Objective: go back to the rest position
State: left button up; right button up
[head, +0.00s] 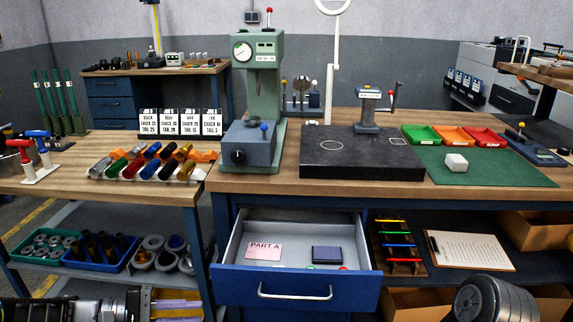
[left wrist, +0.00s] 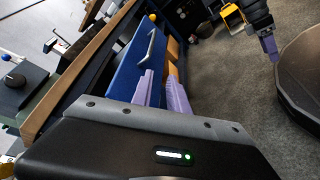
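My left gripper (head: 188,306) is at the bottom left of the head view, low in front of the bench and left of the open drawer (head: 270,289). Its two lavender fingers are apart with nothing between them. In the left wrist view the fingers of the left gripper (left wrist: 162,88) show a gap, with the blue drawer front (left wrist: 128,68) beyond them. My right gripper (left wrist: 269,46) shows only in the left wrist view, at the top right above the floor. Its lavender fingertips overlap in this view, so its opening is unclear.
The drawer sticks out from the bench and holds a pink PART A card (head: 264,251) and a dark blue box (head: 326,254). A shelf with a clipboard (head: 468,250) is at right. A blue bin (head: 103,251) stands on the left lower shelf.

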pick_arm(q)
jog(key=s+f+g+y+p, duration=0.15)
jog(key=s+f+y, duration=0.3)
jog(key=f, duration=0.65)
jog(key=s+f+g+y+p, duration=0.1)
jog(key=s+f+y+p, duration=0.15)
jog(key=f+y, duration=0.65)
jog(key=s+d+f+m+h+p, duration=0.1)
jog(key=s+d+m+h+p, duration=0.2)
jog(key=s+d+m+p, duration=0.4)
jog(key=s+d+m+g, duration=0.1)
jog(key=s+d, duration=0.6)
jog(key=shift+s+f, duration=0.3)
jog(key=shift+s, duration=0.05)
pick_arm(e)
notch_tip(320, 180, up, 11)
jog(key=shift+d, duration=0.2)
pick_arm(q)
jog(key=shift+f, duration=0.1)
pick_arm(e)
jog(key=shift+w+f, duration=0.1)
jog(key=shift+f, duration=0.05)
